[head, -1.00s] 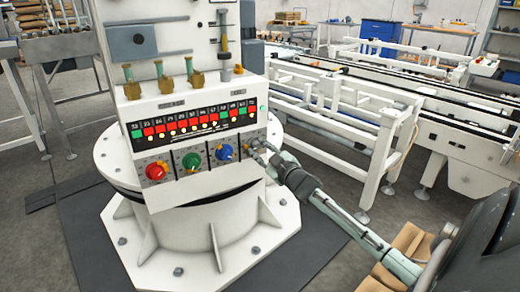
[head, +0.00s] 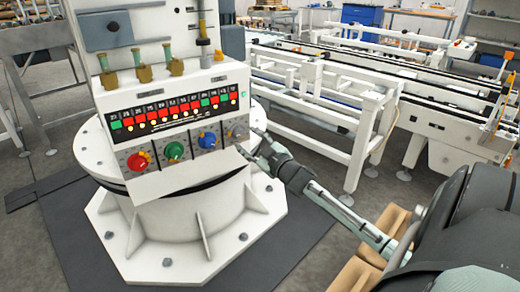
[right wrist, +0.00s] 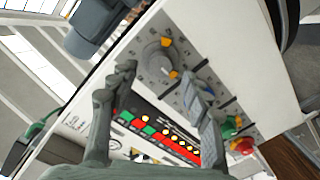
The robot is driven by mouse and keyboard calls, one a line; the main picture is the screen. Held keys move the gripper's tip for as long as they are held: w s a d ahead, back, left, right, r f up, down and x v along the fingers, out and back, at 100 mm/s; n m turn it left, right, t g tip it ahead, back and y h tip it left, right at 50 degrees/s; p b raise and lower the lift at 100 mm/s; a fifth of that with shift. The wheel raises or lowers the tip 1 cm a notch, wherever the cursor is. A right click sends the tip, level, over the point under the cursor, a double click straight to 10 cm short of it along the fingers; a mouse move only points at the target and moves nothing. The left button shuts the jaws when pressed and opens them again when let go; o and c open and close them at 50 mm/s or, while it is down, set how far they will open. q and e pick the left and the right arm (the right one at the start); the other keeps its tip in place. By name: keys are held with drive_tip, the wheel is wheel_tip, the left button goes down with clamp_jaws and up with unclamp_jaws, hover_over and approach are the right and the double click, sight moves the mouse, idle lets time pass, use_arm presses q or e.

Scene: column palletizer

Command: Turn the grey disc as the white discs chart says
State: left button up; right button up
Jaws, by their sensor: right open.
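The grey disc (head: 237,132) is the rightmost of the round knobs on the white sloped control panel. In the right wrist view the grey disc (right wrist: 157,57) shows a yellow-orange mark at its top and another at its lower edge. My right gripper (head: 253,142) is just in front of it and to its right, fingers spread. In the right wrist view the open fingers (right wrist: 158,76) lie to either side below the disc, with nothing between them. I cannot pick out a white discs chart for certain. My left gripper is not in view.
Blue (head: 207,140), green (head: 174,150) and red (head: 139,161) knobs sit left of the grey disc. Above them is a black display (head: 175,108) with red and green squares and a row of small lamps. Brass valves (head: 142,74) stand on top. White conveyors (head: 350,90) are at the right.

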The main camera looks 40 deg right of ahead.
drive_tip(key=s+a, duration=0.1)
drive_tip(key=s, duration=0.7)
drive_tip(key=shift+a, duration=0.2)
drive_tip(key=shift+s+r, duration=0.1)
drive_tip(key=s+a+f+m+g, duration=0.1)
drive_tip(key=s+a+f+g, duration=0.25)
drive_tip(key=f, duration=0.85)
drive_tip(key=s+a+f+m+g, duration=0.2)
drive_tip(key=s+f+g, duration=0.2)
drive_tip(key=f, duration=0.8)
drive_tip(key=s+a+f+g+y, duration=0.1)
drive_tip(key=s+a+f+g, duration=0.6)
drive_tip(key=s+a+f, duration=0.8)
drive_tip(key=s+f, duration=0.3)
drive_tip(key=shift+a+f+g+y, duration=0.3)
drive_tip(key=shift+a+g, duration=0.05)
